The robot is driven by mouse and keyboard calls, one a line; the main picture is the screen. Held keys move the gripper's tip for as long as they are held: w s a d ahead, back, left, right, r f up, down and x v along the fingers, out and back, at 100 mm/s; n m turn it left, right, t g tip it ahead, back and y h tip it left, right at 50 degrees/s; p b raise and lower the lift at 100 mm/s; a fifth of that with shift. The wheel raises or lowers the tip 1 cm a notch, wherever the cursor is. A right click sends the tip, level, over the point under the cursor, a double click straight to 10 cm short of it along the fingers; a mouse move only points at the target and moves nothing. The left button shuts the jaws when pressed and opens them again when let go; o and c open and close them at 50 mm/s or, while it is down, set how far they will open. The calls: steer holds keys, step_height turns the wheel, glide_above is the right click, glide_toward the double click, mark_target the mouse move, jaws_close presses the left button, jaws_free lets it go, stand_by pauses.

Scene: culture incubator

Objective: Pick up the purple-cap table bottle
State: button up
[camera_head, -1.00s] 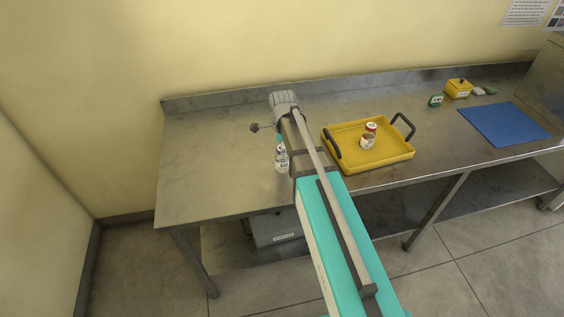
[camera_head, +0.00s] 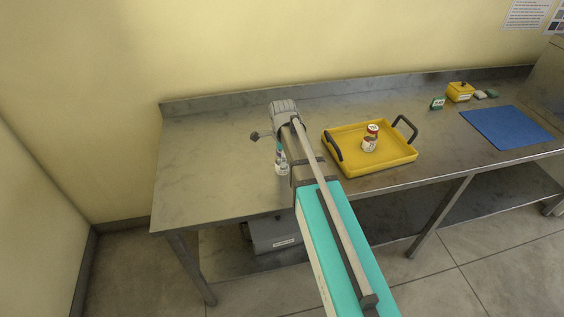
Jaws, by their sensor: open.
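A small clear bottle with a white label (camera_head: 281,168) stands upright on the steel table, just left of my arm. Its top is covered by my gripper, so I cannot see its cap or the cap's colour. My gripper (camera_head: 279,148) points down at the bottle's top from above. It is open, but its fingertips are mostly hidden behind my wrist, and I cannot tell whether they touch the bottle. Another bottle, with a reddish-brown cap and white label (camera_head: 370,140), stands in the yellow tray (camera_head: 345,165) to the right.
The tray has dark handles at both ends. A blue mat (camera_head: 505,127), a yellow box (camera_head: 460,91) and a small green box (camera_head: 437,103) lie further right. The table's left part (camera_head: 205,150) is clear. A wall rises behind the table.

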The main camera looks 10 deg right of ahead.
steer(key=c, duration=1.1)
steer(key=shift+r, duration=0.1)
step_height(320, 180, up, 3)
steer(key=p, duration=0.3)
steer(key=shift+f, duration=0.2)
steer(key=shift+s+d+r+p, duration=0.75)
steer(key=shift+s+r+p, duration=0.95)
steer(key=shift+s, duration=0.55)
steer(key=shift+s+d+r+p, duration=0.7)
steer(key=shift+s+r+p, duration=1)
steer(key=shift+s, duration=0.5)
steer(key=shift+s+d+r+p, duration=0.75)
steer(key=shift+s+r+p, duration=0.9)
steer(key=shift+s, duration=0.6)
